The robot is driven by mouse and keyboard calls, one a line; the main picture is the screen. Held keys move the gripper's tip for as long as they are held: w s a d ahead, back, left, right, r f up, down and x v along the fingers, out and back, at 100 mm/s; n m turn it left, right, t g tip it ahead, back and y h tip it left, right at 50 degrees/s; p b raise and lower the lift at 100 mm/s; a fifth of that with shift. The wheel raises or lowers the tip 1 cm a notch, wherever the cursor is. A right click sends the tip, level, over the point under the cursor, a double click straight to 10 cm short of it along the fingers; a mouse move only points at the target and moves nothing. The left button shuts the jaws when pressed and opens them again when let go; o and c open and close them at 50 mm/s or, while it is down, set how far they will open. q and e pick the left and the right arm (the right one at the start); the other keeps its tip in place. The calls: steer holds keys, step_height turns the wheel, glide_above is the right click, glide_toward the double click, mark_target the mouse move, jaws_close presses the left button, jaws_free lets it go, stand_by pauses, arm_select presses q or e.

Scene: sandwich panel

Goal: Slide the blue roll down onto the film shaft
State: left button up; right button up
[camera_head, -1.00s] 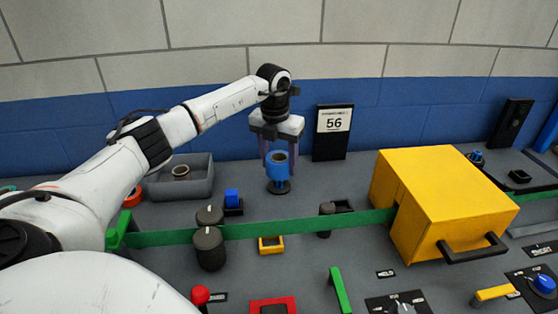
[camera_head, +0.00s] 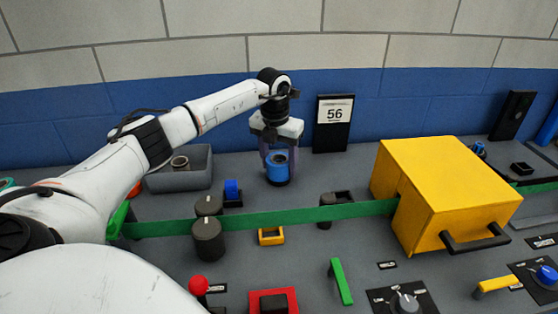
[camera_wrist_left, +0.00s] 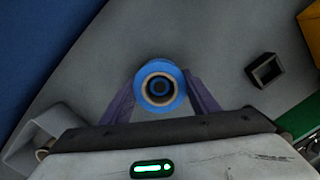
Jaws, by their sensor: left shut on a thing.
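The blue roll (camera_head: 277,168) is upright near the back of the panel, low over the dark round base where the film shaft stands. It also shows from above in the left wrist view (camera_wrist_left: 178,90), with the dark shaft tip (camera_wrist_left: 160,87) inside its pale core. My left gripper (camera_head: 278,158) points straight down and is shut on the roll, with a purple finger on each side. The roll hides most of the shaft and base. I cannot tell whether the roll touches the base. My right gripper does not show.
A grey bin (camera_head: 196,178) with a small beige roll (camera_head: 180,163) stands left of the roll. A black sign reading 56 (camera_head: 333,123) stands behind right. A yellow box (camera_head: 440,180) is at right. A green belt (camera_head: 290,215) and dark rollers (camera_head: 208,238) lie in front.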

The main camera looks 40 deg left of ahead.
arm_select(q)
steer(key=shift+f, duration=0.35)
steer(key=o, duration=1.2)
steer(key=shift+r, duration=0.15)
step_height(320, 180, up, 5)
steer(key=p, duration=0.4)
steer(key=shift+r, duration=2.2)
